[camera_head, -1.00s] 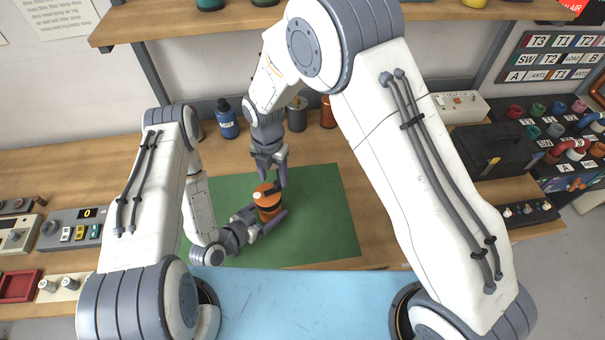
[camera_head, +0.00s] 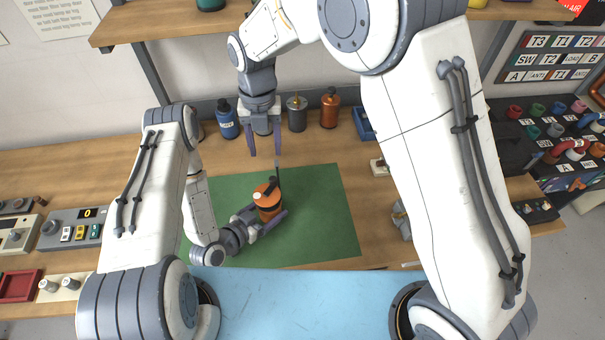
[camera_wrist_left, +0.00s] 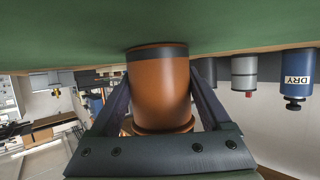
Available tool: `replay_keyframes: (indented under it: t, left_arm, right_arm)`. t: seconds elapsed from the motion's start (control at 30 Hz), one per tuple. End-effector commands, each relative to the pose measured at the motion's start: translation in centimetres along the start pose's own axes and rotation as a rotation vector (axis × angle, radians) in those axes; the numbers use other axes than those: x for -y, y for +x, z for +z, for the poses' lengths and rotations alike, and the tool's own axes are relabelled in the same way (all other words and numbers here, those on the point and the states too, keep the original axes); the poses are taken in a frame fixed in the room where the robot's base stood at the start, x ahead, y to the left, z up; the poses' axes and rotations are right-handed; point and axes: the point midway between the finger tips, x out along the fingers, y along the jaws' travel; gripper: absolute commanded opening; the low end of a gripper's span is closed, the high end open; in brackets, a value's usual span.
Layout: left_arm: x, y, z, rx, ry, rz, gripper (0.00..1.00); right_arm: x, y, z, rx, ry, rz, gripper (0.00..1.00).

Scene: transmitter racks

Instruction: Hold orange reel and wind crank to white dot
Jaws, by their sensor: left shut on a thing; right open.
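The orange reel (camera_head: 268,212) stands on the green mat (camera_head: 325,205), with a dark band around it. My left gripper (camera_head: 265,222) lies low beside it with its fingers shut around it. In the left wrist view the orange reel (camera_wrist_left: 160,85) sits between both fingers. The dark crank (camera_head: 272,184) is on top of the reel, with its thin handle standing up at the back right. A pale spot (camera_head: 258,196) shows at the top's left front; I cannot tell whether it is the white dot. My right gripper (camera_head: 265,153) is open and empty, above and behind the crank, apart from it.
A blue bottle (camera_head: 228,120), a grey canister (camera_head: 297,115) and an orange canister (camera_head: 329,112) stand along the back of the bench. Small parts (camera_head: 380,167) lie right of the mat. The mat's right side is clear.

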Motion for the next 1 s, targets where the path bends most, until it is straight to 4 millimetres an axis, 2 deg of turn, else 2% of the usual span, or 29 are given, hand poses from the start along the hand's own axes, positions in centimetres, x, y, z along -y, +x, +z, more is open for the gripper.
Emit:
replay_keyframes:
  t: [0.03, 0.3, 0.6, 0.77, 1.0]
  left_arm:
    - [0.0, 0.0, 0.0, -0.002, 0.0, 0.0, 0.0]
    - [0.0, 0.0, -0.1, -0.002, 0.0, 0.0, 0.0]
    - [0.0, 0.0, -0.1, -0.002, 0.0, 0.0, 0.0]
    - [0.0, 0.0, -0.1, -0.002, 0.0, 0.0, 0.0]
    - [0.0, 0.0, -0.1, -0.002, 0.0, 0.0, 0.0]
  right_arm:
    - [0.8, 1.4, -0.4, -0.054, 0.036, 0.0, 0.55]
    - [3.0, 5.9, -2.8, -0.331, 0.229, 0.075, 0.55]
    - [4.1, 10.0, -5.2, -0.716, 0.524, 0.292, 0.55]
    - [4.3, 11.1, -5.0, -0.895, 0.686, 0.468, 0.55]
    - [5.4, 12.2, -2.7, -1.095, 0.928, 0.796, 0.55]
